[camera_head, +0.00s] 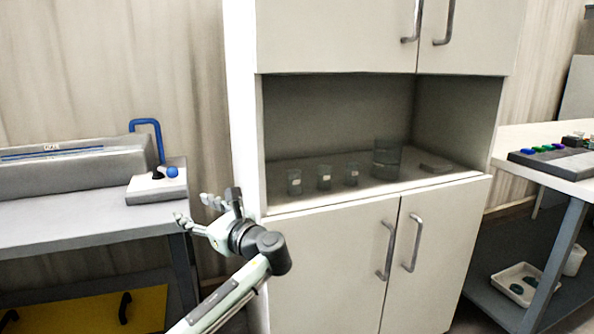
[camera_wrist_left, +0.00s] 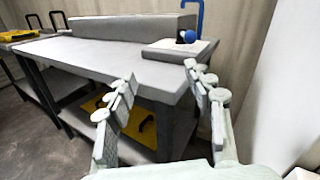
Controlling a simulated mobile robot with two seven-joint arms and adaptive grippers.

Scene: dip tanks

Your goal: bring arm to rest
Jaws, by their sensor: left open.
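My left gripper (camera_head: 196,213) is open and empty in the head view, in front of the gap between the left bench and the cabinet. In the left wrist view its two fingers (camera_wrist_left: 160,85) are spread apart with nothing between them. They point toward the bench, and the floor and bench leg show between and beyond them. My right gripper is in neither view.
A cabinet (camera_head: 330,250) stands right of my left gripper, its open shelf holding several glass vessels (camera_head: 324,177). A left bench (camera_head: 80,218) carries a grey tank (camera_head: 70,167) and a blue-handled device (camera_head: 156,188). A table (camera_head: 560,165) stands at right.

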